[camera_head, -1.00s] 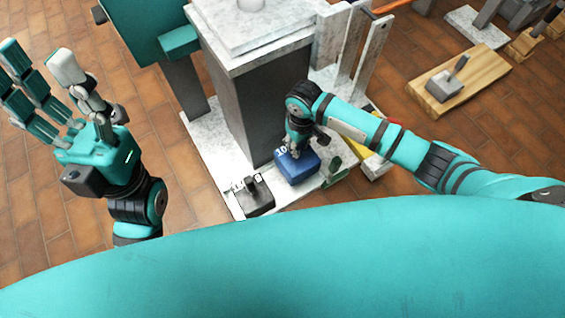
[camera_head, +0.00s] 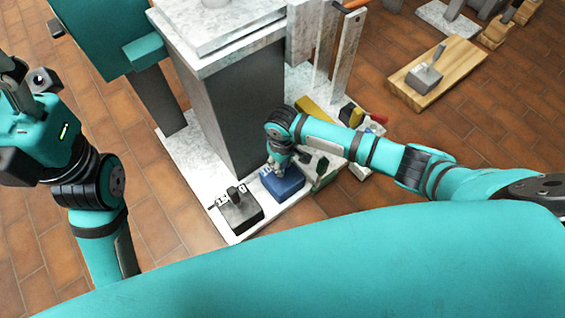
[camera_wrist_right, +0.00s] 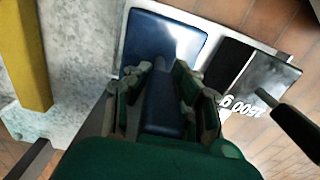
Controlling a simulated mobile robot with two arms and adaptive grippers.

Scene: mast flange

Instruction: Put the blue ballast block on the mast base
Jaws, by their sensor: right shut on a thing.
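The blue ballast block (camera_head: 283,184) rests on the pale marble slab (camera_head: 200,180) at the foot of a grey column, or just above it; I cannot tell which. My right gripper (camera_head: 277,163) is over the block. In the right wrist view, its green-padded fingers (camera_wrist_right: 160,85) are closed on the dark blue handle of the block (camera_wrist_right: 165,42). The slab and column look like the mast base, with a wide marble top (camera_head: 212,28). My left gripper (camera_head: 25,85) is at the left edge, its fingertips cut off, away from the block.
A dark grey block with a handle (camera_head: 240,212) stands just left of the blue one, with a small gap. A yellow piece (camera_head: 315,110) and upright marble plates (camera_head: 345,52) are behind my right arm. A wooden board (camera_head: 445,80) holds another grey handled block (camera_head: 424,77).

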